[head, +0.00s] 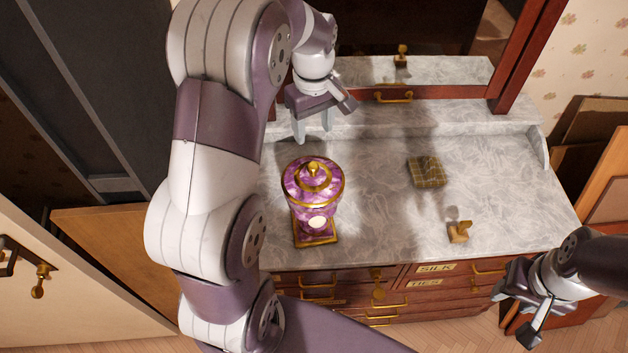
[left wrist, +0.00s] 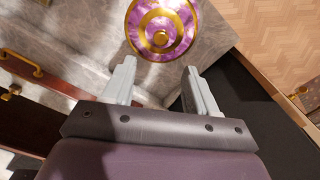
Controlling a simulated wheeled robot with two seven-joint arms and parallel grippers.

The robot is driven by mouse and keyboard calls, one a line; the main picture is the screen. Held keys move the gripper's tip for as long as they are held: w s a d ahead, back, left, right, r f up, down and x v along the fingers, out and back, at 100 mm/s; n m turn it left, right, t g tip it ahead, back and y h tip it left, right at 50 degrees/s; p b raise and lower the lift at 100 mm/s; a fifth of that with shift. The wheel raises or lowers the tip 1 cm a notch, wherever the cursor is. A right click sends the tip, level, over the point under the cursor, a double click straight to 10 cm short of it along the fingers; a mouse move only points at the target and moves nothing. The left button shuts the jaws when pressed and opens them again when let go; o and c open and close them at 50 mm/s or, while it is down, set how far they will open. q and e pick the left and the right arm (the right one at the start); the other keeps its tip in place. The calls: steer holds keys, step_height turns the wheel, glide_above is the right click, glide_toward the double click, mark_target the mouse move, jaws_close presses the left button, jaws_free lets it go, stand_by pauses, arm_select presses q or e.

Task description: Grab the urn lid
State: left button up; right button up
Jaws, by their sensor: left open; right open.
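A purple marbled urn (head: 314,218) with gold bands stands upright on the grey marble top of the dresser. Its lid (head: 313,179), purple with gold rings and a gold knob, sits on it. In the left wrist view the lid (left wrist: 162,28) shows from above, beyond the fingertips. My left gripper (head: 313,138) is open and empty, behind and above the urn, its two fingers pointing down and apart from the lid. In the left wrist view my left gripper (left wrist: 158,70) has its fingers spread wide. My right gripper (head: 516,304) is open and empty at the lower right, in front of the dresser.
The marble dresser top (head: 385,235) has a small olive-gold patterned box (head: 426,171) and a small tan figurine (head: 459,231) to the right of the urn. A mirror in a red-brown frame (head: 521,55) stands at the back. The marble between them is clear.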

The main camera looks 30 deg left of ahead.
arm_select(q)
steer(key=b, duration=0.3)
glide_above(313, 166)
steer(key=a, duration=0.1)
step_height(313, 166, down, 6)
steer(key=shift+r, duration=0.2)
steer(key=shift+f, duration=0.3)
steer(key=shift+w+d+f, duration=0.15)
steer(key=shift+d+f, duration=0.15)
steer(key=f+p, duration=0.2)
steer(key=p, duration=0.1)
steer(key=shift+d, duration=0.4)
steer(key=f, duration=0.2)
steer(key=shift+s+a+f, duration=0.2)
steer(key=shift+a+f, duration=0.1)
steer(key=shift+f, duration=0.1)
steer(key=shift+a+f, duration=0.1)
steer(key=shift+f, duration=0.1)
steer(key=shift+w, duration=0.1)
steer(key=shift+c, duration=1)
steer(key=shift+d, duration=0.2)
steer(key=c, duration=0.5)
jaws_close()
arm_select(e)
steer(key=shift+a+f, duration=0.2)
steer(key=shift+f, duration=0.45)
